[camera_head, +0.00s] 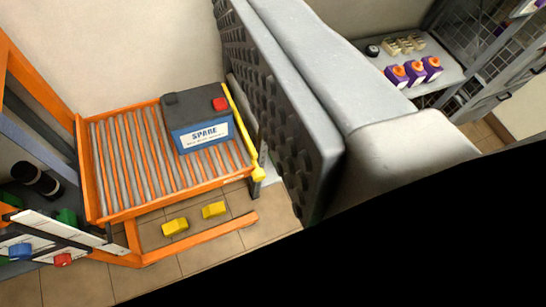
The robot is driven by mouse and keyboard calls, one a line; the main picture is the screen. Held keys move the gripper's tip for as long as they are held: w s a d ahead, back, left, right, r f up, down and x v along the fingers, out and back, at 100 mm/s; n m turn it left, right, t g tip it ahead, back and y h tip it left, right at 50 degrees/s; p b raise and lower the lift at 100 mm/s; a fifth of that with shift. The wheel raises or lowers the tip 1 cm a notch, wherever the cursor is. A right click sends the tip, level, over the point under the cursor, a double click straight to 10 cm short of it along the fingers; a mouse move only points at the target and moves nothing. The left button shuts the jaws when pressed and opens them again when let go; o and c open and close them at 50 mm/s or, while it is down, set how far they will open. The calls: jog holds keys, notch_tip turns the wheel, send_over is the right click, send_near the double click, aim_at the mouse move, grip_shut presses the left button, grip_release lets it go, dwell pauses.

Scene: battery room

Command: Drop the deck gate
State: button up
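The deck gate appears to be the yellow bar (238,118) along the right end of the orange roller deck (107,217). A yellow fitting is at its near end. I cannot tell clearly whether the bar is raised. A blue battery (205,135) marked "SPARE", with a dark top and red cap, sits on the rollers beside the bar. What looks like one grey finger of my gripper (285,110), with a dark studded pad, fills the middle. Its pad is bare and faces the deck, apart from the bar as far as I can see. The other finger is out of view.
Two yellow blocks (175,227) are on or above the tiled floor under the deck. An orange frame (215,236) edges it. A shelf (440,72) with purple bottles is at the upper right. A black area covers the lower right.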

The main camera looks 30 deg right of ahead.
jog(key=w+d+f+h, duration=0.1)
jog(key=w+d+f, duration=0.4)
jog(key=w+f, duration=0.45)
jog(key=n+y, duration=0.1)
send_over(260, 180)
jog(key=s, duration=0.1)
notch_tip(260, 180, down, 36)
notch_tip(260, 180, down, 12)
jog(key=s+t+y, duration=0.1)
jog(key=s, duration=0.1)
jog(key=s+f+m+t, duration=0.1)
jog(key=s+f, duration=0.4)
jog(key=f, duration=0.4)
jog(key=s+f+m, duration=0.1)
jog(key=s+f, duration=0.4)
jog(key=f, duration=0.4)
jog(key=shift+y, duration=0.3)
jog(key=w+b, duration=0.2)
jog(key=w, duration=1)
jog(key=shift+w+f, duration=0.15)
jog(key=shift+w, duration=0.05)
